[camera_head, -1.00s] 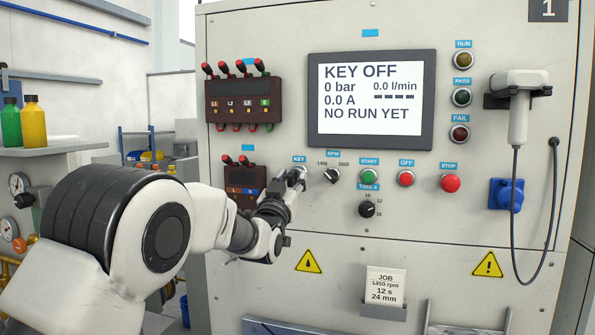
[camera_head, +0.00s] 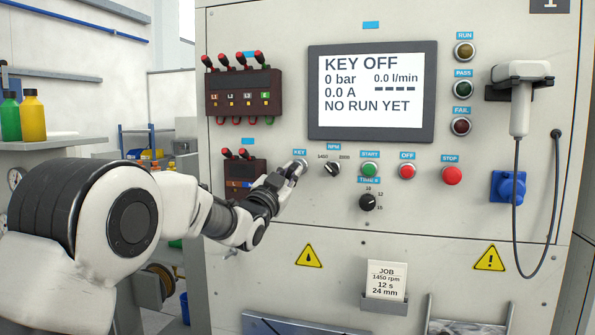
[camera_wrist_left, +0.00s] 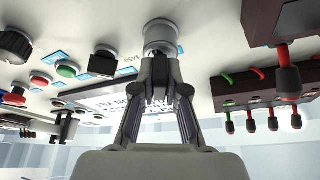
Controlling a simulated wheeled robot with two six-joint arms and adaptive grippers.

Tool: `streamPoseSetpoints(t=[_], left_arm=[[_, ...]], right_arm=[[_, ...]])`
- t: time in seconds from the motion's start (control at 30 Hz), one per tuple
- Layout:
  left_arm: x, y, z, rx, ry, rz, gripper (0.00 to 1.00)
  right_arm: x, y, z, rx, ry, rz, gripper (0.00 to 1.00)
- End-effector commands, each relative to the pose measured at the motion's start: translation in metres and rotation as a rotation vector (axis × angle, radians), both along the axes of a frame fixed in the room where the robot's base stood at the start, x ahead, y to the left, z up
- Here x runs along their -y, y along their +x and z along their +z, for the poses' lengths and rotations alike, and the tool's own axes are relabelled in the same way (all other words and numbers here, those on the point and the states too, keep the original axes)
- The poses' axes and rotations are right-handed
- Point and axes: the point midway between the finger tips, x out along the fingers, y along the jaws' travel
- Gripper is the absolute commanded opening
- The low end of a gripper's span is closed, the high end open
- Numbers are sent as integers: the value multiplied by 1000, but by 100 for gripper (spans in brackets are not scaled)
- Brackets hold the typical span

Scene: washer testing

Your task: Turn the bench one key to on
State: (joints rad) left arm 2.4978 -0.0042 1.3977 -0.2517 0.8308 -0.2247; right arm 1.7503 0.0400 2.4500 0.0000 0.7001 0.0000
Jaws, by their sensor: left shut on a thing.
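The key switch sits under the blue KEY label (camera_head: 299,152) on the bench panel. In the left wrist view its round metal collar (camera_wrist_left: 161,35) shows straight ahead. My left gripper (camera_head: 297,170) is at the switch, its fingers shut on the key. In the left wrist view the gripper (camera_wrist_left: 160,85) points at the collar, and its fingers hide most of the key. The screen (camera_head: 372,92) reads KEY OFF, 0 bar, 0.0 A and NO RUN YET. My right gripper is in neither view.
The RPM knob (camera_head: 331,169) is close to the right of the key, then the green START button (camera_head: 369,169), red OFF (camera_head: 407,171) and red STOP (camera_head: 452,175). Socket blocks with red plugs (camera_head: 243,92) are at the left. A handheld scanner (camera_head: 520,85) hangs at the right.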

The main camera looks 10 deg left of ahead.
Motion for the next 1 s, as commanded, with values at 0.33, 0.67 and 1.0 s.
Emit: streamPoseSetpoints(t=[0.33, 0.67, 1.0], left_arm=[[-1, 0, 2, 10, 202, 0, 0], [-2, 0, 4, 21, 509, 0, 0], [-2, 0, 7, 33, 825, -2, 0]], right_arm=[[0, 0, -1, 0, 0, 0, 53], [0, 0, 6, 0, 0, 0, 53], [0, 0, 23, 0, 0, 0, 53]])
